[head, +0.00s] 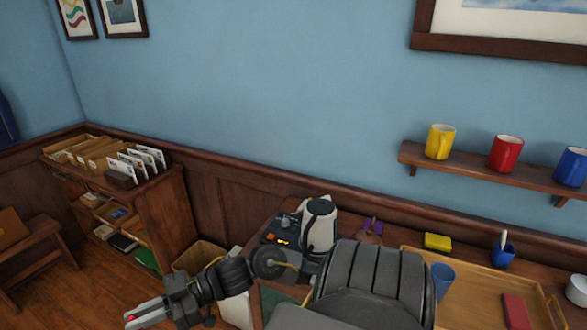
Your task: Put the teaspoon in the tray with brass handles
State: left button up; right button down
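A wooden tray (478,290) lies on the dark wood surface at the lower right, cut off by the bottom edge. A curved brass-coloured handle (554,309) shows at its right end. A blue cup (442,277) and a flat red item (515,311) appear inside it. I cannot make out a teaspoon; my arm hides part of the surface and the tray's left side. My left gripper (138,314) is at the lower left, far from the tray, over the floor. Its fingers are too small and edge-on to tell open from shut. My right gripper is out of view.
Behind the tray are a yellow block (437,242) and a blue pot (503,254) with a white stick-like item. A white item (577,290) stands to its right. A dark machine (285,238) sits further left. Mugs stand on a wall shelf (480,171). A letter cabinet (150,208) is at left.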

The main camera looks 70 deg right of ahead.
aim_at(468, 301)
jog(key=i, duration=1.15)
jog(key=z, duration=3.8)
jog(key=i, duration=1)
jog(key=u, duration=0.05)
